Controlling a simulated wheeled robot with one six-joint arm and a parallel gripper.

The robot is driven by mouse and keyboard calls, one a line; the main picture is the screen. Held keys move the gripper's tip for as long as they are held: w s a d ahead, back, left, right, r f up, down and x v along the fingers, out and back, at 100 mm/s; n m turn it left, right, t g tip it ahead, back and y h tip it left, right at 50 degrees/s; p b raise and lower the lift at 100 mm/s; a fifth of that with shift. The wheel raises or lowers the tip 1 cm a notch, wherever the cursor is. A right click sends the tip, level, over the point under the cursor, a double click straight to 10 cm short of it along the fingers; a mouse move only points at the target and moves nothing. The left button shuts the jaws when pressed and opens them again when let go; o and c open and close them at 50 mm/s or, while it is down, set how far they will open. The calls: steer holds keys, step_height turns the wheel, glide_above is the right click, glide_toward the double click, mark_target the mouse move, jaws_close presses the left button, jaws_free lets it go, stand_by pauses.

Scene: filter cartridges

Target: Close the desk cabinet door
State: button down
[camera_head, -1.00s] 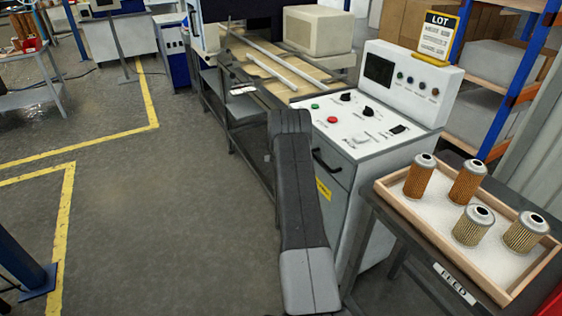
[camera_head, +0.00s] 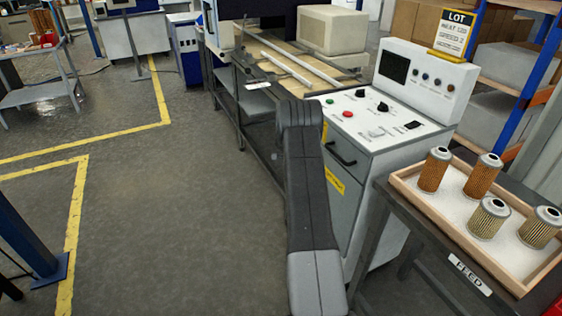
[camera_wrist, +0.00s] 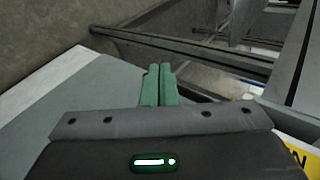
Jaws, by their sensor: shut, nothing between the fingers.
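The desk cabinet (camera_head: 395,135) has a white sloped control top and a grey front with a black handle (camera_head: 340,155) and a yellow label (camera_head: 334,181). My arm covers the left part of that front in the head view, so I cannot tell there how far the door stands open. In the wrist view my gripper (camera_wrist: 159,72) shows two green fingers close together, shut and empty. A light grey panel (camera_wrist: 70,108) lies left of and below the fingers; I cannot tell if it is the door. A yellow label (camera_wrist: 293,150) shows at lower right.
A wooden tray (camera_head: 425,208) with several filter cartridges stands on the FEED stand (camera_head: 470,275) at right. A dark-framed bench (camera_head: 262,128) adjoins the cabinet at left. Open floor (camera_head: 190,225) with yellow lines lies further left.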

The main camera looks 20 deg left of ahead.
steer(key=s+a+r, duration=0.1)
steer(key=s+r, duration=0.4)
steer(key=r, duration=0.1)
steer(key=shift+s+a, duration=0.15)
steer(key=shift+s, duration=0.15)
steer(key=shift+w+f, duration=0.1)
steer(key=shift+f, duration=0.05)
